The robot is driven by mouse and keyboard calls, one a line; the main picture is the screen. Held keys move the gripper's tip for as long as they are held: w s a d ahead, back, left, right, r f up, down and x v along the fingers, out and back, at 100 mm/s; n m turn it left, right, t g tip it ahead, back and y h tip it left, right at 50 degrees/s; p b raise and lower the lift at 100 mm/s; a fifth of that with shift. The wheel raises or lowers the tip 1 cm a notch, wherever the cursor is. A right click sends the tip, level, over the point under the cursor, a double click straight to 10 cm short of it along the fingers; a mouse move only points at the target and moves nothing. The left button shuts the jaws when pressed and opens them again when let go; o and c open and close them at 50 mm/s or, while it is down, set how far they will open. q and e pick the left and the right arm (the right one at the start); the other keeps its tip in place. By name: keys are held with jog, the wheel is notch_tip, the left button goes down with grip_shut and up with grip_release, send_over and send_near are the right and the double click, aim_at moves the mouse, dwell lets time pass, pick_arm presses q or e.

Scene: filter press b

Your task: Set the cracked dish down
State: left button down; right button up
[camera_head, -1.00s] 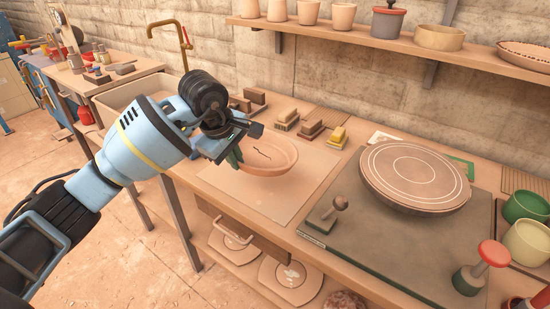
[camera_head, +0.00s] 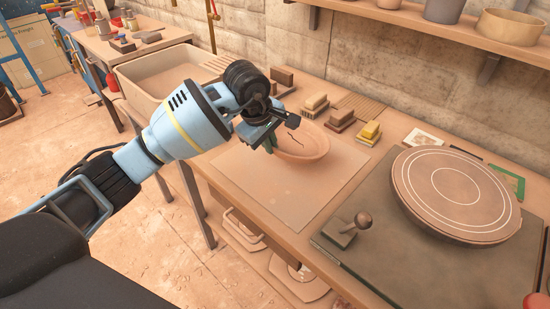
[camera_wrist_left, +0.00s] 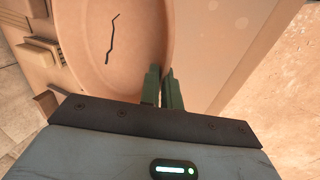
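The cracked dish (camera_head: 303,145) is a shallow terracotta bowl with a dark jagged crack line inside. It is over the far part of a pale square board (camera_head: 300,190) on the workbench; I cannot tell whether its underside touches the board. My left gripper (camera_head: 268,143) is at the dish's left rim, with its green fingers on either side of the rim. In the left wrist view the dish (camera_wrist_left: 85,45) fills the upper left, and its rim runs between the fingers of the gripper (camera_wrist_left: 162,88), shut on it. My right gripper is not in view.
Several brushes and blocks, one a yellow-topped brush (camera_head: 369,133), stand behind the board. To the right are a grey slab with a small knobbed tool (camera_head: 347,231) and a round wheel plate (camera_head: 450,190). A basin (camera_head: 160,75) lies left. The board's front is clear.

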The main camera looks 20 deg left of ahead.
pick_arm(q)
jog(key=shift+f, duration=2.6)
jog(key=shift+f, duration=0.1)
jog(key=c, duration=1.6)
grip_release()
jog(key=shift+f, duration=0.1)
jog(key=v, duration=1.2)
